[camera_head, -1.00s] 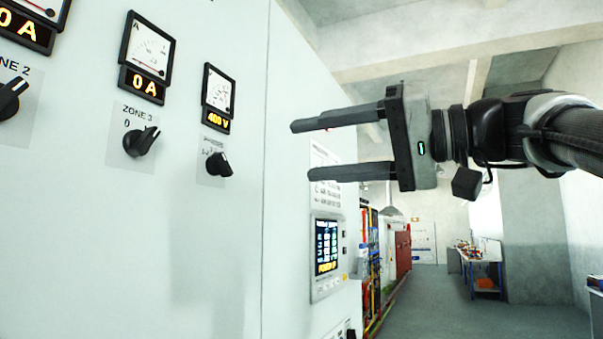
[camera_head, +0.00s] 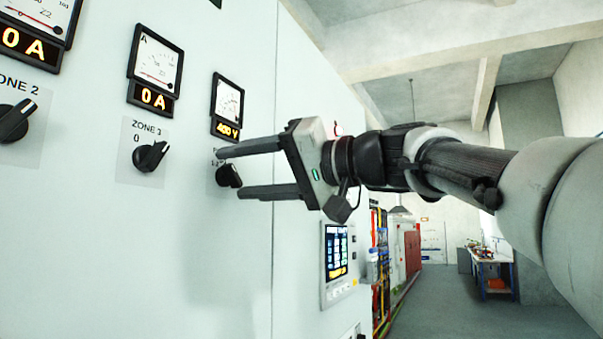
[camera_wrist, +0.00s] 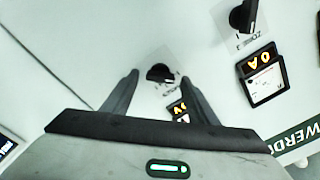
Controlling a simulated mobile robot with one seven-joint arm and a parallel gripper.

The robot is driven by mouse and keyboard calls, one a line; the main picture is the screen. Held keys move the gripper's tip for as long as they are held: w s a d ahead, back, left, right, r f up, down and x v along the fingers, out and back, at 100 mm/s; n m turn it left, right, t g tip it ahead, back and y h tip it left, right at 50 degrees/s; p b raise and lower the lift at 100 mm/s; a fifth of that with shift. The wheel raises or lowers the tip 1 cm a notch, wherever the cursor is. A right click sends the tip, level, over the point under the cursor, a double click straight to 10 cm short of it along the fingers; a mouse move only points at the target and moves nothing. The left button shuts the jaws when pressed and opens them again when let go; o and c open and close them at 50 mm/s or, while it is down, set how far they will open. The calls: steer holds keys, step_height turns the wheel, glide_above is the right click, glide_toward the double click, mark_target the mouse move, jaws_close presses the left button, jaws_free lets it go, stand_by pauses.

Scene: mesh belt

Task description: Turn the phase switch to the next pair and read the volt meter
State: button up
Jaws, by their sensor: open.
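The phase switch (camera_head: 229,175) is a black rotary knob on a light panel, below the volt meter (camera_head: 227,104). The meter has a white dial and an amber display reading 400 V. My gripper (camera_head: 228,173) is open and empty, its two black fingers pointing at the switch, one above and one below it in the head view. In the wrist view the switch (camera_wrist: 160,73) shows beyond and between the fingertips (camera_wrist: 162,72), with the volt meter (camera_wrist: 182,113) partly hidden by a finger. Contact with the knob cannot be told.
The Zone 3 knob (camera_head: 151,156) and its ammeter (camera_head: 155,71), reading 0 A, are left of the switch. The Zone 2 knob (camera_head: 16,120) is farther left. A lit screen panel (camera_head: 336,252) is at right below my gripper. The cabinet face between them is flat.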

steer(key=c, duration=1.1)
steer(key=shift+o, duration=0.2)
steer(key=shift+d+f+m+p, duration=0.1)
steer(key=shift+m+p, duration=0.6)
steer(key=shift+m, duration=1.45)
steer(key=shift+f+m+p, duration=0.1)
steer(key=shift+m+p, duration=0.6)
steer(key=shift+m, duration=1.45)
steer(key=o, duration=1.1)
steer(key=shift+c, duration=0.2)
